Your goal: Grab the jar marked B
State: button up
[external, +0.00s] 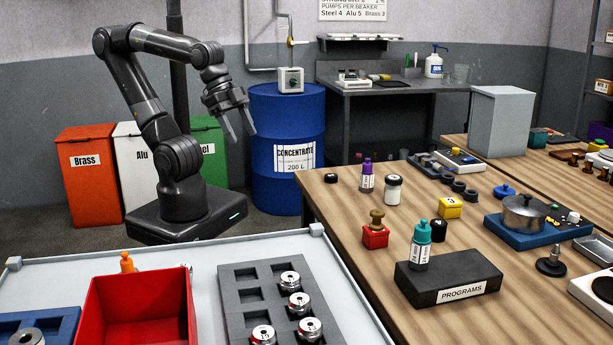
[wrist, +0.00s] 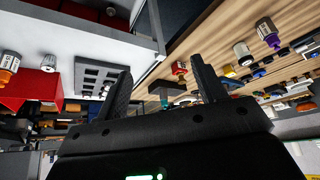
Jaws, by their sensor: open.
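A white jar (external: 393,190) with a dark lid stands upright on the wooden bench, right of a purple-capped bottle (external: 367,177). The letter on it is too small to read, so I cannot tell whether it is the jar marked B. In the wrist view, which looks upside down, a white jar (wrist: 243,54) shows near the purple bottle (wrist: 268,32). My gripper (external: 240,130) is open and empty, raised in front of the blue drum and well away from the jar. Its two fingers stand apart in the wrist view (wrist: 161,70).
A red block (external: 375,237) with a brass knob and a yellow block (external: 450,207) are near the jar. A grey tray (external: 237,311) and red bin (external: 133,312) occupy the pale table.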

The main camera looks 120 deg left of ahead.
jog(key=shift+o, duration=0.5)
jog(key=shift+w, duration=0.1)
jog(key=n+g+h, duration=0.1)
jog(key=n, duration=3.2)
send_over(393, 177)
jog(key=s, duration=0.3)
notch_tip(393, 177, down, 6)
jog(key=f, duration=0.1)
jog(key=shift+n, duration=0.4)
jog(key=x, duration=0.5)
jog(key=shift+w+a, duration=0.1)
jog(key=shift+a, duration=0.05)
jog(key=shift+s+a+f+x, duration=0.1)
jog(key=shift+s+x, duration=0.05)
jog(key=shift+x, duration=0.8)
jog(key=shift+s+a+f+x, duration=0.1)
jog(key=shift+s+a+x, duration=0.05)
jog(key=shift+x, duration=0.8)
jog(key=shift+s+a+x, duration=0.1)
jog(key=shift+s+x, duration=0.05)
jog(key=shift+x, duration=0.8)
jog(key=shift+c, duration=0.3)
jog(key=c, duration=1.1)
